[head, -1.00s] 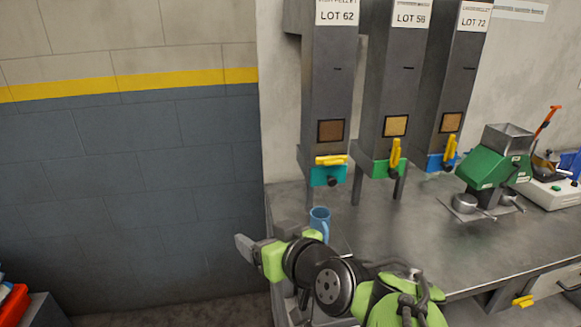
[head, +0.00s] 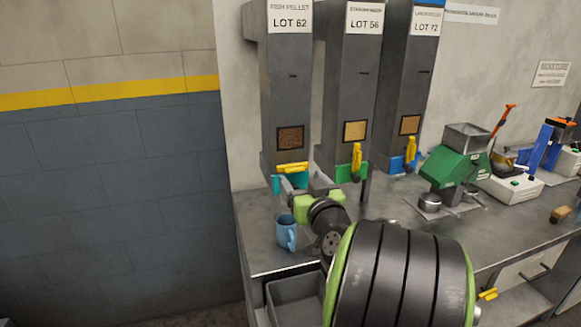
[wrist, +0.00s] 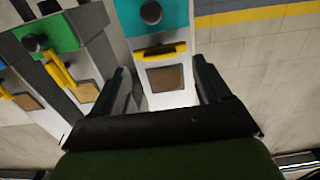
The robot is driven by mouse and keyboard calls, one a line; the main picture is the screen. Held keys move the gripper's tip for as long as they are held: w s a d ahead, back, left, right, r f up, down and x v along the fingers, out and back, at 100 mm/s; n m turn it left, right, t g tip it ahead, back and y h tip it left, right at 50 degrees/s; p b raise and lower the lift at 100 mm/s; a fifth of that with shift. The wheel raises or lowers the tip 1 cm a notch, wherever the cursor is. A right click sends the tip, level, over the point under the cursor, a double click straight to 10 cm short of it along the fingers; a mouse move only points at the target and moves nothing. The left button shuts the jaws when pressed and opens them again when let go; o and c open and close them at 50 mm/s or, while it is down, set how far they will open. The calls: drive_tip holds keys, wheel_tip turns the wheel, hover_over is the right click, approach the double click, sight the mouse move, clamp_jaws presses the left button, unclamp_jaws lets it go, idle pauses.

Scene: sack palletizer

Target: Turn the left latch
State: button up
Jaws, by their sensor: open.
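The left latch is a yellow handle (head: 292,168) on the teal outlet (head: 277,184) of the LOT 62 hopper (head: 287,95). It lies roughly horizontal. My gripper (head: 306,183) is open in front of the teal outlet, just below the latch in the head view, and covers part of the outlet. The wrist view is upside down; there the latch (wrist: 160,51) shows beyond and between the two spread fingers of my gripper (wrist: 160,72), below a dark knob (wrist: 150,13). Nothing is between the fingers; I cannot tell the exact distance to the latch.
A blue mug (head: 285,232) stands on the bench just below my gripper. The LOT 56 hopper (head: 352,90), with an upright yellow latch (head: 356,159), and the LOT 72 hopper (head: 408,85) stand to the right. A green machine (head: 452,168) is further right.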

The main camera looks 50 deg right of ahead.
sight(295, 171)
drive_tip(key=x, duration=0.4)
drive_tip(key=shift+p, duration=0.4)
drive_tip(key=c, duration=1)
drive_tip(key=shift+c, duration=0.2)
